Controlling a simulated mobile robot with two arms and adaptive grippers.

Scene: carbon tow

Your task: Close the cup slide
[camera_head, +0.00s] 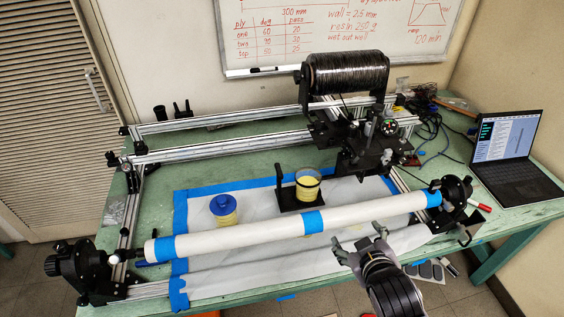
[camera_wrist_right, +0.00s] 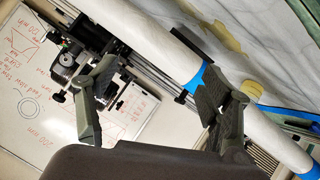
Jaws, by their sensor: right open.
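The cup slide appears as a black plate (camera_head: 291,199) with an upright black post at its left, on the white sheet behind the long tube. A clear cup with yellow liquid (camera_head: 307,184) stands on it. My right gripper (camera_head: 358,240) is open and empty, at the near side of the white tube, right of its middle blue band. The slide is behind the tube, up and left of the gripper. The right wrist view shows its two spread fingers (camera_wrist_right: 150,62) with the tube beside them. I cannot make out the slide clearly there. My left gripper is not in view.
The white tube (camera_head: 260,234) with blue bands spans between black end holders, in front of the slide. A carriage with a black spool (camera_head: 346,72) stands behind. A laptop (camera_head: 512,150) is at right.

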